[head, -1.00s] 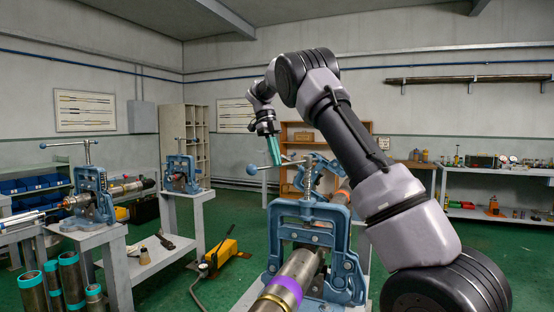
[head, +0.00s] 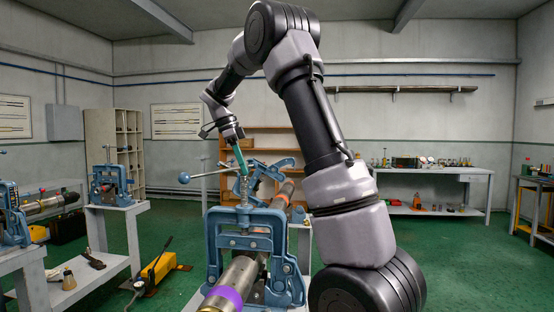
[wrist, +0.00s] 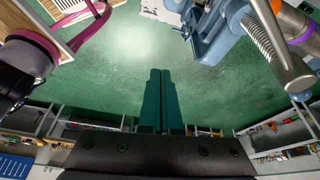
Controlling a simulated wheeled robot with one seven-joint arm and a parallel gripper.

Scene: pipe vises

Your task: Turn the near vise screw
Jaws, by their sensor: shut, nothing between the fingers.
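The near vise (head: 213,245) is a blue frame with a vertical threaded screw (head: 244,190) on top. A bar handle (head: 205,175) with a blue ball at its left end crosses the screw top. A steel pipe with a purple band (head: 226,296) lies in the vise. My gripper (head: 243,172), with teal fingers, is shut and empty, tilted downward at the handle in the head view. Whether it touches the handle is unclear there. In the wrist view the closed fingers (wrist: 160,72) stand apart from the threaded screw (wrist: 262,36) at the upper right.
Another blue vise (head: 110,187) stands on a bench at the left, with one more cut off at the left edge. A yellow pump (head: 160,268) sits on the green floor. A wooden shelf (head: 262,148) stands behind my gripper. Open floor lies to the right.

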